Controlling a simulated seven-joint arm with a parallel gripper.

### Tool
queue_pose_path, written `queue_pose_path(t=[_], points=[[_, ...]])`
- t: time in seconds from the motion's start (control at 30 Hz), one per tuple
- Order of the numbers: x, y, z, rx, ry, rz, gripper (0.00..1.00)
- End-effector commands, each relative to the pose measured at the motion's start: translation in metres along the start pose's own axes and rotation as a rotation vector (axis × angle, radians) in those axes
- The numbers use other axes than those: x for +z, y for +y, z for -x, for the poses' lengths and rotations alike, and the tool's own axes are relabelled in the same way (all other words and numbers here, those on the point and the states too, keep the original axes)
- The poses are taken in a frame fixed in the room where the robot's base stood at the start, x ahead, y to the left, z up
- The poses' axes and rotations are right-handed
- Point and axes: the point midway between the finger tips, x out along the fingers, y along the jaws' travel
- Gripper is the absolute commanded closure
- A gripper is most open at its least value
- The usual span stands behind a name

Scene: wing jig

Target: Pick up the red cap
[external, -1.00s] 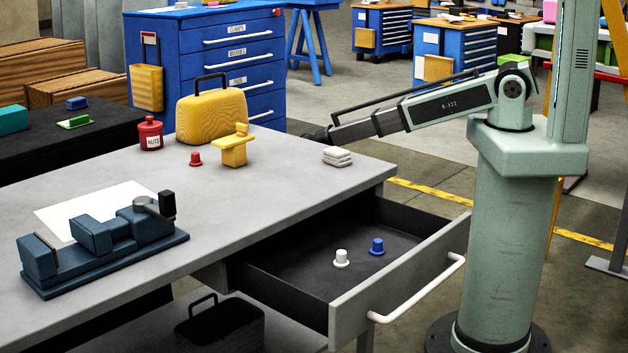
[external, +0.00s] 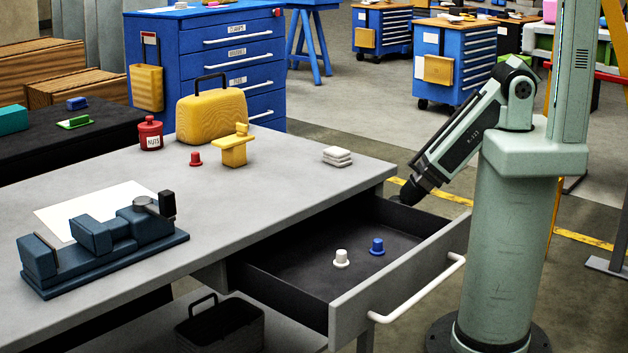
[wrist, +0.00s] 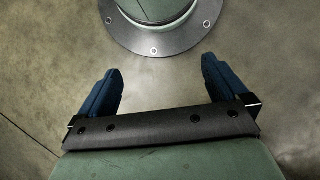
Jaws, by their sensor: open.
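The red cap (external: 195,159) stands upright on the grey workbench, between the red nuts jar and the yellow clamp-like tool. My gripper (external: 405,193) is at the far right corner of the open drawer, well to the right of the cap and lower than the bench top. In the wrist view my gripper (wrist: 162,90) has its two blue fingers wide apart with nothing between them. The cap does not show in the wrist view, which shows only floor and my base.
The open drawer (external: 400,290) holds a white cap (external: 341,258) and a blue cap (external: 377,246). Near the red cap stand the red jar (external: 151,135), yellow case (external: 212,115) and yellow tool (external: 234,150). White pads (external: 337,156) and a blue vise (external: 105,240) are also on the bench.

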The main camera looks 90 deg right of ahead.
Motion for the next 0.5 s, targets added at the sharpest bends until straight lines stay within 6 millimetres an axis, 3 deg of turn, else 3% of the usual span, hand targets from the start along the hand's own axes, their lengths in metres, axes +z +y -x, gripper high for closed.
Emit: queue_pose_path(t=[0.03,0.17,0.33,0.5], points=[[0.015,-0.003,-0.004,0.003,-0.027,0.02,0.0],[0.034,-0.006,-0.011,0.007,-0.067,0.048,0.0],[0.038,-0.007,-0.013,0.007,-0.08,0.057,0.01],[0.037,-0.007,-0.013,0.007,-0.078,0.056,0.16]])
